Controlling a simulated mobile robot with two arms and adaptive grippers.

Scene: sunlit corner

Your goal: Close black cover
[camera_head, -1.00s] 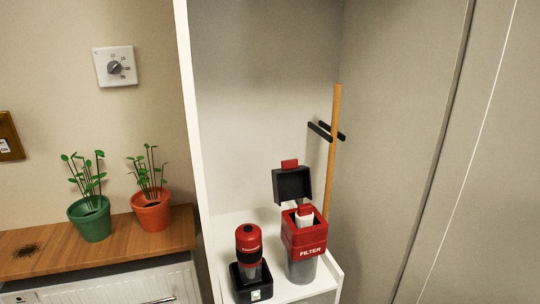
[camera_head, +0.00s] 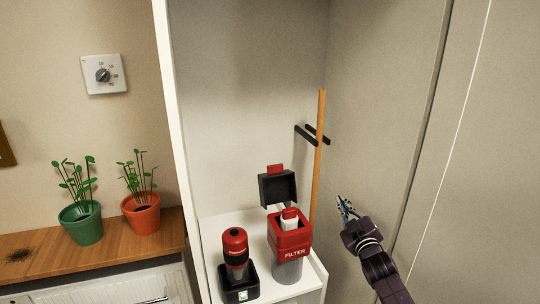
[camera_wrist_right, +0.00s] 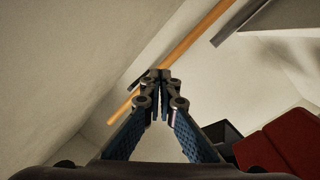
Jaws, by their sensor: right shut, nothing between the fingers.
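The black cover (camera_head: 278,188) with a red tab stands raised open above the red box marked FILTER (camera_head: 291,238) on the white shelf. A white piece with a red top shows inside the open box. My right gripper (camera_head: 343,203) is shut and empty, to the right of the cover and apart from it in the head view. In the right wrist view its fingertips (camera_wrist_right: 160,75) meet in front of the wooden pole. The red box (camera_wrist_right: 285,145) and a dark part beside it show at the lower right there. My left gripper is not in view.
A red and black device (camera_head: 235,252) sits in a black dock left of the box. A wooden pole (camera_head: 318,150) stands behind, by black wall pegs (camera_head: 312,134). The white cabinet side (camera_head: 178,150) separates the shelf from two potted plants (camera_head: 82,222) on a wooden counter.

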